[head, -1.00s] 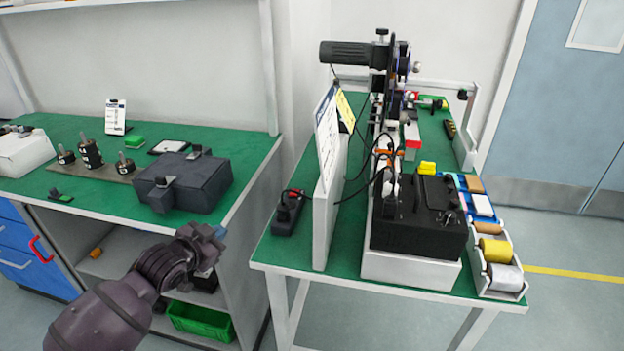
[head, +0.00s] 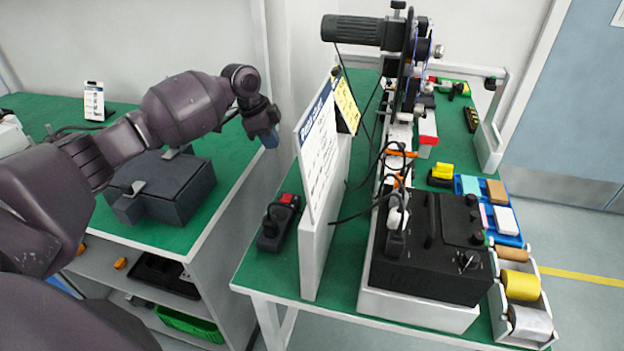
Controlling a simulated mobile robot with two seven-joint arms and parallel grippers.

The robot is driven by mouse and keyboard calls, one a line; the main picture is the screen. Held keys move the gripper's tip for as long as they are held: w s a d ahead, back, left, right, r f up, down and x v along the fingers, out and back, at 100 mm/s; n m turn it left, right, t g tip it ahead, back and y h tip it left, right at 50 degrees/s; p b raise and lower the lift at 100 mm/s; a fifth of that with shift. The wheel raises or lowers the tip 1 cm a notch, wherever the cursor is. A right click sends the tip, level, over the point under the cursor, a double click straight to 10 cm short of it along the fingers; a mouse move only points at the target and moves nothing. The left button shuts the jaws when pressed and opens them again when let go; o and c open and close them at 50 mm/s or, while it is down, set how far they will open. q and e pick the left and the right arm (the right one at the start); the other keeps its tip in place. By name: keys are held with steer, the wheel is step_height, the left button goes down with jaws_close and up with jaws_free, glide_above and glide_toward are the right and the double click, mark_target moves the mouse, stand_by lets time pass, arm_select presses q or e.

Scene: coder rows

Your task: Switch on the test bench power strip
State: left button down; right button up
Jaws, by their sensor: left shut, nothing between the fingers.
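The power strip (head: 277,222) is a short black block on the green top of the right-hand bench, left of an upright white panel. It has a red switch (head: 287,199) at its far end and a black plug in its near end. My left gripper (head: 270,140) is shut and empty. It hangs in the air above and beyond the strip, slightly left of the red switch, and is apart from it. My left arm reaches in from the left. My right gripper is not in view.
The white panel (head: 312,235) with a notice stands close right of the strip. A black instrument box (head: 430,250) with cables sits further right. A dark grey case (head: 165,195) lies on the left bench, under my arm. A gap separates the benches.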

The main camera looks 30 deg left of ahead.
mark_target(285, 201)
arm_select(q)
steer(key=d+f+m, duration=0.1)
steer(key=f, duration=0.3)
steer(key=s+d+f+g, duration=0.1)
steer(key=f, duration=0.3)
steer(key=s+d+f+m+g+b, duration=0.1)
steer(key=f, duration=0.3)
steer(key=shift+s+d+f+m+h, duration=0.1)
steer(key=shift+d+f+m+h, duration=0.2)
steer(key=shift+d, duration=0.1)
steer(key=shift+f, duration=0.6)
steer(key=shift+s+f, duration=0.2)
steer(key=shift+f, duration=0.15)
steer(key=shift+w, duration=0.1)
